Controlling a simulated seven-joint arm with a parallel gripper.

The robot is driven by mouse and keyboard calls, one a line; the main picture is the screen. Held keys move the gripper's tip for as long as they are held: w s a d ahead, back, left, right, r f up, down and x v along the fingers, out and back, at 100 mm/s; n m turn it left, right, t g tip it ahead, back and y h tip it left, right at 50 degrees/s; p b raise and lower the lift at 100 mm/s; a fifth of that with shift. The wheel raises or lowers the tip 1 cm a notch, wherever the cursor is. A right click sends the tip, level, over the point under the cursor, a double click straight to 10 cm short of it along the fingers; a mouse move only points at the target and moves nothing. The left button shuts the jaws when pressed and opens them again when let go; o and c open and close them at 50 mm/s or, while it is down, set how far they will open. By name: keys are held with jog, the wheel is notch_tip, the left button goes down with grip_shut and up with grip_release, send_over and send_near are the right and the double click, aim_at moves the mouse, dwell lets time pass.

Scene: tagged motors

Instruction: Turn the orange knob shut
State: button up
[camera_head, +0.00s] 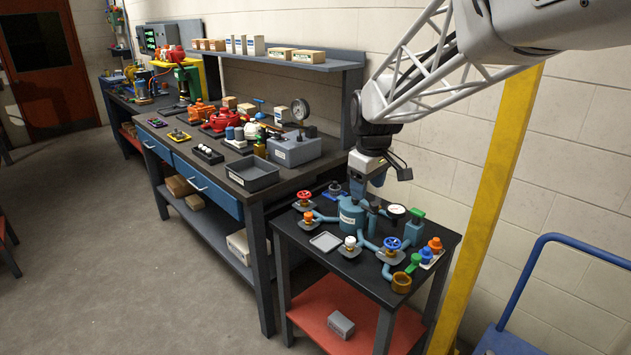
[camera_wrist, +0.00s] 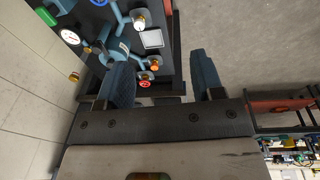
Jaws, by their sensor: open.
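An orange knob (camera_head: 308,217) sits low at the left front of the small dark table (camera_head: 325,263), just in front of a red handwheel (camera_head: 305,196). In the wrist view the orange knob (camera_wrist: 154,66) shows between my fingers' outlines, close to the red handwheel (camera_wrist: 145,84). My gripper (camera_head: 358,193) is above the back of the table, by the blue tank (camera_head: 351,214), right of the orange knob in the head view. My gripper (camera_wrist: 162,72) is open, with nothing between its fingers. One finger overlaps the tank in the wrist view.
A pressure gauge (camera_head: 396,211), a blue handwheel (camera_head: 392,243), a white knob (camera_head: 350,242) and a grey tray (camera_head: 325,241) share the table. Several colored caps stand at its right. A cluttered workbench (camera_head: 222,163) is to the left; a yellow post (camera_head: 492,200) is at right.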

jog(key=w+a+f+n, duration=0.2)
jog(key=w+a+f, duration=0.2)
jog(key=w, duration=0.5)
jog(key=w+a+f+n, duration=0.3)
jog(key=w+f, duration=0.1)
jog(key=w, duration=0.4)
jog(key=n+g, duration=0.1)
jog(key=n, duration=0.3)
send_over(308, 214)
notch_tip(308, 214, down, 13)
jog(key=shift+w+r, duration=0.1)
jog(key=shift+f, duration=3.95)
jog(key=c, duration=0.9)
